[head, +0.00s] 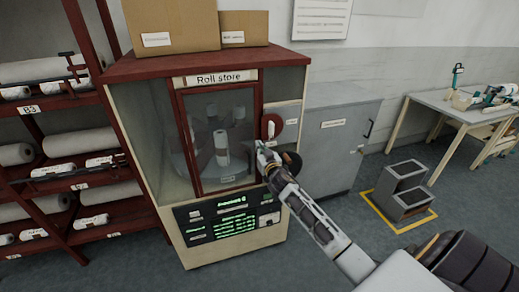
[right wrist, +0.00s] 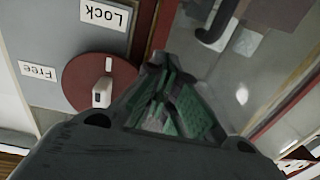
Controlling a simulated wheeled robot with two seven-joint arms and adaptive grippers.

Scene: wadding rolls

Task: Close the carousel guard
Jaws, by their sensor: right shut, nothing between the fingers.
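The carousel guard is a clear door (head: 222,122) in a dark red frame on the front of the roll store (head: 148,130). It sits in or very near its opening; I cannot tell whether it is fully flush. The guard (right wrist: 280,60) is at the right in the right wrist view. A red disc (head: 272,126) with a white lever is right of the guard; the disc (right wrist: 82,80) shows between "Lock" and "Free" labels in the right wrist view. My right gripper (head: 264,150) is shut and empty, at the guard's right frame edge below the disc. Contact is unclear. My left gripper is out of view.
A control panel (head: 229,218) with green text is below the guard. A red rack (head: 70,150) of white rolls stands left. A grey cabinet (head: 335,145) stands right, then a grey step (head: 402,190) on a yellow-marked floor area. Cardboard boxes (head: 170,25) sit on top.

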